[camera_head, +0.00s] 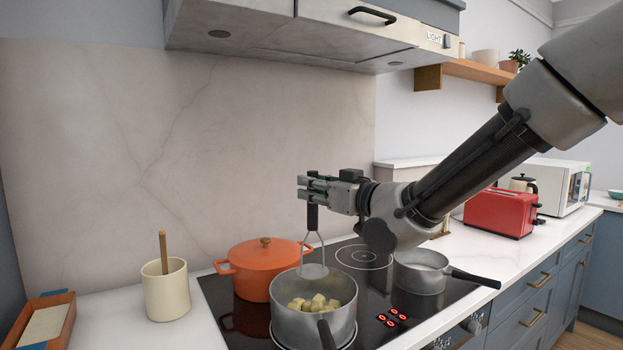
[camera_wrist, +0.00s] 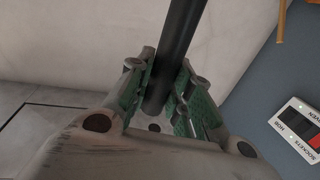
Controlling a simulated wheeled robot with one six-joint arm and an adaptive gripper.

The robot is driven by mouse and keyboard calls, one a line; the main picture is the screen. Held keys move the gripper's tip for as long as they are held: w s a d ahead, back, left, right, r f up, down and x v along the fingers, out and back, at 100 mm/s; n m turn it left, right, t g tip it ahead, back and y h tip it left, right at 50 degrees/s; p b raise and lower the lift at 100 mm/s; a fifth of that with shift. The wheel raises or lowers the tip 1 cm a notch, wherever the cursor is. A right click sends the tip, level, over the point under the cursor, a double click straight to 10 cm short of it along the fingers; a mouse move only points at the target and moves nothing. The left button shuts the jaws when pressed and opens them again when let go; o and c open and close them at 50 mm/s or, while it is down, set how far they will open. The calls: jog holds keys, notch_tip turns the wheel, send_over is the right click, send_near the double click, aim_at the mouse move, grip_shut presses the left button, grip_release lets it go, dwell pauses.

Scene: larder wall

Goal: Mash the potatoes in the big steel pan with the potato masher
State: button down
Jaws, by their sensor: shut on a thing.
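The big steel pan (camera_head: 322,325) stands on the front of the black hob, its dark handle toward the camera. Pale yellow potato chunks (camera_head: 318,303) lie in it, still in pieces. My gripper (camera_head: 308,188) is shut on the black handle of the potato masher (camera_head: 312,252). The masher hangs upright, its plate just above the back rim of the pan, and I cannot tell whether it touches anything. In the wrist view the fingers (camera_wrist: 167,95) close around the dark handle (camera_wrist: 177,45).
An orange lidded pot (camera_head: 262,272) stands close behind left of the pan. A small saucepan (camera_head: 418,275) sits at the hob's right. A cream crock (camera_head: 166,292) with a wooden handle is left. A red toaster (camera_head: 500,212) stands right. The hood (camera_head: 300,35) hangs above.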

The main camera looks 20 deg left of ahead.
aim_at(316, 219)
jog(key=shift+f, duration=3.45)
jog(key=shift+d, duration=0.1)
jog(key=shift+d+r, duration=0.1)
jog(key=shift+f, duration=2.85)
jog(key=shift+r, duration=2.85)
